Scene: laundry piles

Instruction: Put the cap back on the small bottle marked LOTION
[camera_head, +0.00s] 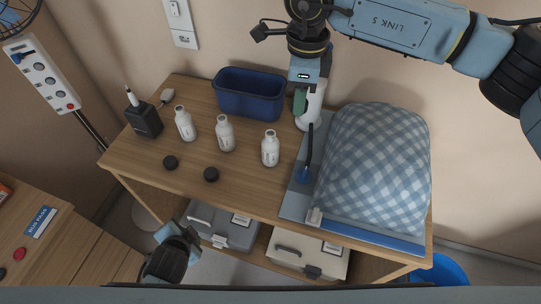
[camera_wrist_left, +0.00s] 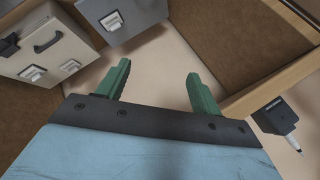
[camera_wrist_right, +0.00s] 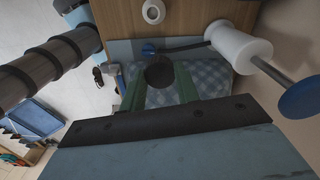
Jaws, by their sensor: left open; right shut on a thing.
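Three small white bottles stand upright on the wooden table: the left one (camera_head: 185,123), the middle one (camera_head: 225,134) and the right one (camera_head: 270,148). Their labels are too small to read. My right gripper (camera_head: 300,100) is raised at the table's back, right of the bottles. In the right wrist view it is shut on a dark round cap (camera_wrist_right: 160,73). One white bottle (camera_wrist_right: 153,11) shows beyond it. My left gripper (camera_wrist_left: 158,82) is open and empty, below the table's front edge.
A blue bin (camera_head: 248,95) stands behind the bottles. A checkered cloth pile (camera_head: 375,165) fills the table's right side, beside a white cylinder (camera_wrist_right: 237,45). A black box (camera_head: 144,119) stands at the left. Grey (camera_head: 222,228) and cream (camera_head: 298,250) cases sit below.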

